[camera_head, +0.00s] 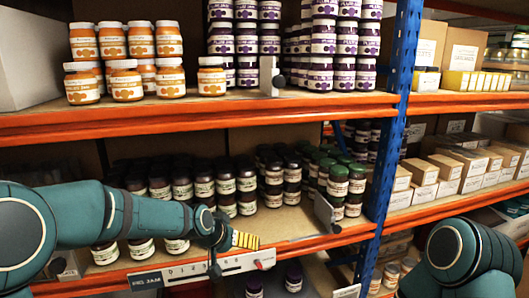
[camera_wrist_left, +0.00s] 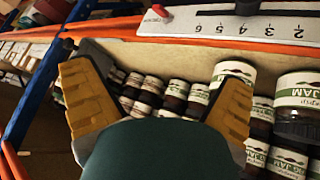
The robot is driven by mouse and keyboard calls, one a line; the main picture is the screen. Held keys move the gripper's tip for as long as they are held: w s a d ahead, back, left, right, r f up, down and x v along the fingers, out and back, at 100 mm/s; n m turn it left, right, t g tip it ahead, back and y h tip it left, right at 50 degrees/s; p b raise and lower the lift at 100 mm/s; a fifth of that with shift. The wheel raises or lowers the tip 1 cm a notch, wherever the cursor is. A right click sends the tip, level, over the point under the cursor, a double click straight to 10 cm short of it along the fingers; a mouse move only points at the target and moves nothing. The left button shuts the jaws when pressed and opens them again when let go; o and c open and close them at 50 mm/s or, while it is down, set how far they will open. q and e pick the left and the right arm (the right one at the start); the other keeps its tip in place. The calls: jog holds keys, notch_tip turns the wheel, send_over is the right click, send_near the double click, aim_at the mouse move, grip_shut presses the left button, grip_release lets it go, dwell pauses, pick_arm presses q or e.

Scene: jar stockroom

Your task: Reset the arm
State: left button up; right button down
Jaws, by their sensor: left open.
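My left arm (camera_head: 150,218) reaches in from the left, in front of the middle shelf. Its left gripper (camera_head: 246,240) has yellow fingers and is at the front edge of that shelf, just above the numbered scale. In the left wrist view the left gripper (camera_wrist_left: 155,78) is open, its fingers wide apart with nothing held between them. Dark jars show beyond and between the fingers; I cannot tell whether any finger touches one. My right arm (camera_head: 462,258) shows at the lower right, and its gripper is out of view.
The numbered scale (camera_head: 190,270) with a red marker (camera_head: 268,259) runs along the orange shelf edge. Dark jars (camera_head: 225,180) and green-lidded jars (camera_head: 338,182) stand behind. Orange jars (camera_head: 128,82) and purple jars (camera_head: 333,45) stand above. A blue post (camera_head: 388,130) rises right; boxes (camera_head: 450,165) lie beyond.

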pick_arm(q)
jog(key=s+f+n+g+b, duration=0.1)
jog(key=s+f, duration=0.3)
jog(key=f, duration=0.3)
jog(key=s+a+f+g, duration=0.1)
jog(key=s+f, duration=0.3)
jog(key=f, duration=0.3)
jog(key=s+f+n+g+b, duration=0.1)
jog(key=s+f, duration=0.3)
jog(key=f, duration=0.4)
jog(key=s+f+n, duration=0.1)
jog(key=s+f, duration=0.3)
jog(key=s, duration=0.3)
jog(key=s+a+f+n+g, duration=0.1)
jog(key=s+f, duration=0.4)
jog(key=s, duration=0.3)
jog(key=shift+s+f+g+y+b, duration=0.25)
jog(key=shift+f+g+y+b, duration=0.05)
jog(key=shift+b, duration=0.1)
